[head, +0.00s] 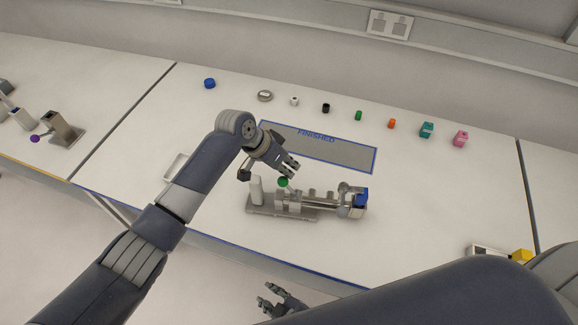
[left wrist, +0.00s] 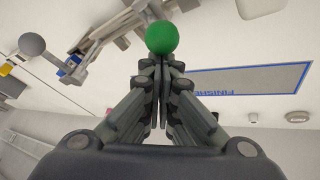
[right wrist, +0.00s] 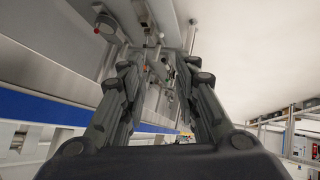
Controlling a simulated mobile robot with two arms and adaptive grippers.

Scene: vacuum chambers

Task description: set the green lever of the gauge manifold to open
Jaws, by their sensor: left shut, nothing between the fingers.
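The gauge manifold (head: 330,201) is a metal assembly on a grey base plate near the front of the table. Its green lever ends in a round green knob (head: 283,182), which stands above the left half of the manifold. In the left wrist view the green knob (left wrist: 162,38) is just beyond my fingertips. My left gripper (head: 291,170) is shut and empty, close above and beside the knob; I cannot tell whether it touches. My right gripper (head: 277,300) is low, in front of the table edge, with its fingers apart and nothing seen between them in the right wrist view (right wrist: 160,75).
A grey mat marked FINISHED (head: 340,155) lies behind the manifold. Several small parts stand in a row at the back, including a blue cap (head: 210,83) and a pink block (head: 460,139). A metal bracket (head: 62,130) stands at the far left.

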